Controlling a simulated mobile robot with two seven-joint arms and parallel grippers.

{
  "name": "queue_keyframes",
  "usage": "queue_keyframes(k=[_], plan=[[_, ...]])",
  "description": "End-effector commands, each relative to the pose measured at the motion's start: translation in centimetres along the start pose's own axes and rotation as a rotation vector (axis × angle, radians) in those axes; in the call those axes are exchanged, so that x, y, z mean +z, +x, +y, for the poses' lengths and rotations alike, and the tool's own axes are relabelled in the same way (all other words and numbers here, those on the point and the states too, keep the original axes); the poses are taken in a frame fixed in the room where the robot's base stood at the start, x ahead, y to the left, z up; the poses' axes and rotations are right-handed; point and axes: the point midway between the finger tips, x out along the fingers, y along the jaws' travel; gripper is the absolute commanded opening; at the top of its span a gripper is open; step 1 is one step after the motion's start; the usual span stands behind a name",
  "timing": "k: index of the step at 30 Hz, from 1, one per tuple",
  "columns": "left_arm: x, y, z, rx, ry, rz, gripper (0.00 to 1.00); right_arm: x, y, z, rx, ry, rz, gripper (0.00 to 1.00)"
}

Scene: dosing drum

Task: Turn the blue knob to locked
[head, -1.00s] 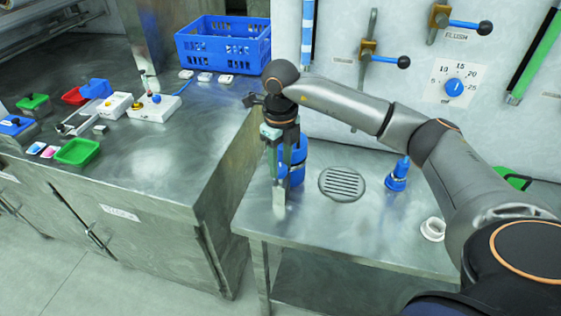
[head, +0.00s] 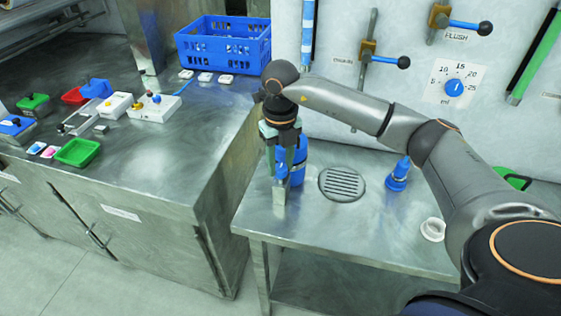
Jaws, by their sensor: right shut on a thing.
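My right gripper (head: 283,172) points straight down at the left part of the steel side table. My left gripper is not in view.
A round drain grate (head: 342,184), a blue bottle (head: 398,176) and a white ring (head: 433,229) are to the right on the table. A dial (head: 454,88) and levers are on the wall behind. The higher steel counter (head: 160,190) borders on the left.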

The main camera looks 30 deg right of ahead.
Motion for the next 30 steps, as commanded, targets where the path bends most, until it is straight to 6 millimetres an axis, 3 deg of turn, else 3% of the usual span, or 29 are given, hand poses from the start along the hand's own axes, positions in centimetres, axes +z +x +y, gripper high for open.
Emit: queue_keyframes(k=[3, 4, 11, 22, 30], plan=[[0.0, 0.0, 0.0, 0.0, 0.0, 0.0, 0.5, 0.1, -0.1, 0.0, 0.0, 0.003, -0.004, 0.0], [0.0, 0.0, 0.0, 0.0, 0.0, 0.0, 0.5, 0.1, -0.1, 0.0, 0.0, 0.003, -0.004, 0.44], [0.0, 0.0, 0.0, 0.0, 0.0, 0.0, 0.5, 0.1, -0.1, 0.0, 0.0, 0.001, -0.002, 0.7], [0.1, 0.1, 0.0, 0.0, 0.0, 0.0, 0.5, 0.1, -0.7, 0.0, 0.001, 0.0, -0.004, 0.72], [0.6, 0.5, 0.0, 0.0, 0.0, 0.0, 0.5, 0.1, -5.8, 0.1, 0.002, -0.002, -0.008, 0.72]])
